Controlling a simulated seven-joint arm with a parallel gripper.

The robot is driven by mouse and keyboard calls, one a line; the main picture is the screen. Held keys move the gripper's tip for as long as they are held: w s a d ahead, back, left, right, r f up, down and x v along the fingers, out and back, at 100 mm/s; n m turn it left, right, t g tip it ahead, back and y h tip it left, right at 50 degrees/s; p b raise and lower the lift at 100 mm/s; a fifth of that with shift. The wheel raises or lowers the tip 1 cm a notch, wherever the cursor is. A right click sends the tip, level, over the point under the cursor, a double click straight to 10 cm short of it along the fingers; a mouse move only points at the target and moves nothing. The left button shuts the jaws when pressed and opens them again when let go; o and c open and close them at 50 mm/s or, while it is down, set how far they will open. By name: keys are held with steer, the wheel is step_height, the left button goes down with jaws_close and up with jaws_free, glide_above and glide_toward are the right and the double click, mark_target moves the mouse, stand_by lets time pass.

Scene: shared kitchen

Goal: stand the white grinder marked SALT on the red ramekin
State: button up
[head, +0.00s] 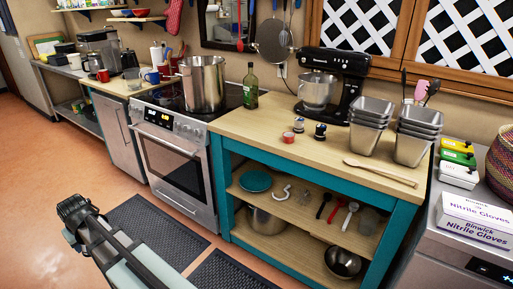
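The red ramekin (288,137) sits on the wooden top of the teal island, near its front edge. A small pale grinder (299,125) with a dark top stands just behind and right of it, apart from the ramekin as far as I can tell. A darker grinder (320,131) stands to the right. The lettering on both is too small to read, so SALT is not legible. My gripper (74,208) is at the lower left, over the floor and far from the island. Its fingers are too unclear to tell whether they are open or shut.
A black stand mixer (338,85) stands behind the grinders. Stacked metal pans (369,118) and a wooden spoon (381,172) are to the right. A green bottle (250,88) and the stove with a large pot (203,84) are to the left. The wooden top left of the ramekin is clear.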

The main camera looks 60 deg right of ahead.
steer(key=shift+d, duration=0.1)
steer(key=s+d+r+m+h, duration=0.1)
steer(key=s+d+r+m, duration=0.15)
steer(key=d, duration=1.15)
steer(key=s+d+r+m+h, duration=0.1)
steer(key=s+d+r+m, duration=0.15)
steer(key=d, duration=1.15)
steer(key=s+d+r+m+h, duration=0.15)
steer(key=s+d, duration=0.25)
steer(key=d, duration=1)
steer(key=s+d+r+m+g, duration=0.15)
steer(key=s+d+r, duration=0.25)
steer(key=s+d, duration=0.55)
steer(key=s+d+r+m, duration=0.2)
steer(key=s+d+r, duration=0.25)
steer(key=d, duration=0.95)
steer(key=s+d+r+m+g, duration=0.1)
steer(key=s+d+r+m, duration=0.15)
steer(key=s+d, duration=0.7)
steer(key=w+d+r+n+t+y, duration=0.1)
steer(key=w+d+r+n+t, duration=0.1)
steer(key=w+d+r+n, duration=0.2)
steer(key=shift+w+d+r+n+y, duration=0.25)
steer(key=shift+d+n+y, duration=0.1)
steer(key=shift+d+n, duration=1.4)
